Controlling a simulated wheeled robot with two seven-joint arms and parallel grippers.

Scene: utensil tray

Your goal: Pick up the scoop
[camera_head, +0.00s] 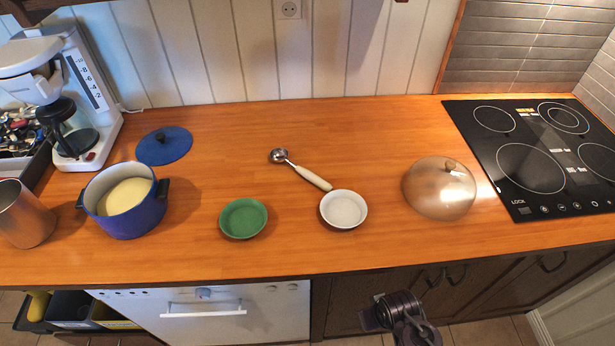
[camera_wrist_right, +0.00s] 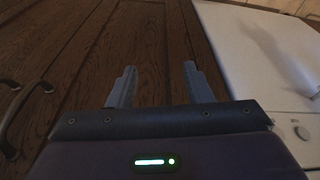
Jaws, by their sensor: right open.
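The scoop (camera_head: 301,170) lies on the wooden counter with its metal bowl at the upper left and its cream handle pointing to the lower right. The handle end is close behind the white bowl (camera_head: 343,209). My right gripper shows in the right wrist view (camera_wrist_right: 158,85) with its two fingers apart and nothing between them. It faces dark wooden cabinet doors. In the head view part of my right arm (camera_head: 402,318) shows at the bottom, in front of and below the counter edge, well away from the scoop. My left gripper is not in view.
A green bowl (camera_head: 243,218) stands left of the white bowl. A blue pot (camera_head: 126,205), blue lid (camera_head: 164,145), metal cup (camera_head: 25,215) and coffee maker (camera_head: 75,95) are at the left. A translucent dome lid (camera_head: 439,189) and black cooktop (camera_head: 545,155) are at the right. Counter around the scoop's bowl is clear.

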